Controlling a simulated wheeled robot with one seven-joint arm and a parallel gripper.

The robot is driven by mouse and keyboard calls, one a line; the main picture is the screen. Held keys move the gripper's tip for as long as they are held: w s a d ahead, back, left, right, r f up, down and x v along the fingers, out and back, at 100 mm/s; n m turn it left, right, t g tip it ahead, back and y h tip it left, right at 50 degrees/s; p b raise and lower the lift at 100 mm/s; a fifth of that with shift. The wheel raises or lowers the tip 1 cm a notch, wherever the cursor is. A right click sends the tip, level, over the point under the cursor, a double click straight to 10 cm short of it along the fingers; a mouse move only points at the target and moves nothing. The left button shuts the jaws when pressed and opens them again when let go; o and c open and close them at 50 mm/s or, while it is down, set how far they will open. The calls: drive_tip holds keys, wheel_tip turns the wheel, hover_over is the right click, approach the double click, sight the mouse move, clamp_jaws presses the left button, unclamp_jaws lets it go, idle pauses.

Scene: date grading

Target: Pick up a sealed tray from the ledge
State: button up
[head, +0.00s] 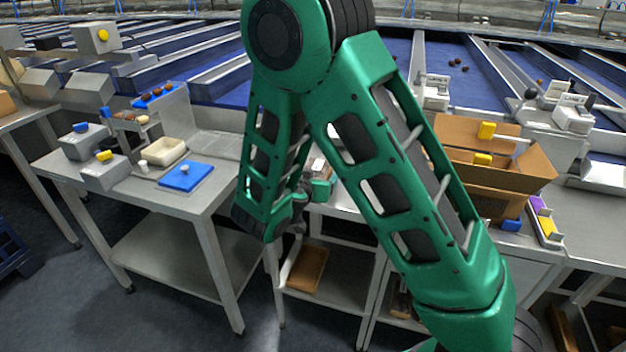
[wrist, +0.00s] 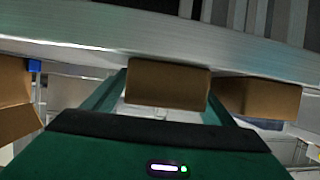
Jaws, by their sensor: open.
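In the wrist view my gripper (wrist: 167,98) is open, with its two green fingers apart. A brown block-shaped thing (wrist: 168,80) shows between the fingers, and a second brown one (wrist: 262,97) is to the right. They may be the trays, but I cannot tell whether they are sealed. A pale metal ledge (wrist: 80,45) runs across the picture above them. I cannot tell whether the fingers touch the middle one. In the head view my green arm covers the middle, and my gripper is mostly hidden behind it.
An open cardboard box (head: 490,180) stands right of my arm, with yellow and blue pieces around it. The left steel table (head: 215,160) carries a cream tray (head: 164,151) and a blue pad (head: 186,176). A brown box (head: 307,268) lies on a lower shelf.

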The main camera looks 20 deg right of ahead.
drive_tip(key=c, duration=1.2)
drive_tip(key=shift+c, duration=0.2)
drive_tip(key=shift+r, duration=0.2)
